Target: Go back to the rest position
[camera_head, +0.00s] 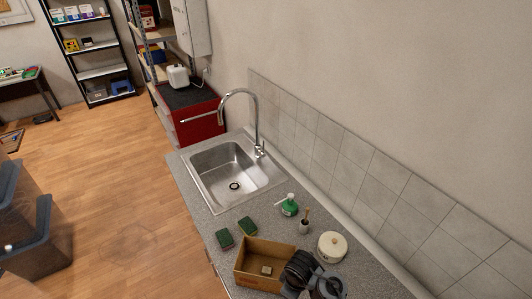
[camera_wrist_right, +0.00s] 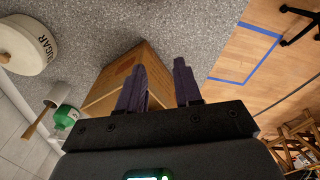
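My right gripper (camera_wrist_right: 160,85) is open in the right wrist view, its two dark fingers apart with nothing held between them. Its dark body also shows at the bottom of the head view, over the counter beside the open brown box (camera_head: 251,277). In the wrist view the box (camera_wrist_right: 118,78) is partly hidden behind the fingers; I cannot tell whether they touch it. A small light item (camera_head: 267,270) lies inside the box. My left gripper is in neither view.
The counter (camera_head: 205,202) holds a sink (camera_head: 215,187) with a tall faucet, two green sponges (camera_head: 224,238) (camera_head: 247,227), a green soap bottle (camera_head: 289,205), a cup with a brush (camera_head: 304,227) and a sugar jar (camera_head: 332,247). A tiled wall (camera_head: 370,190) bounds the right.

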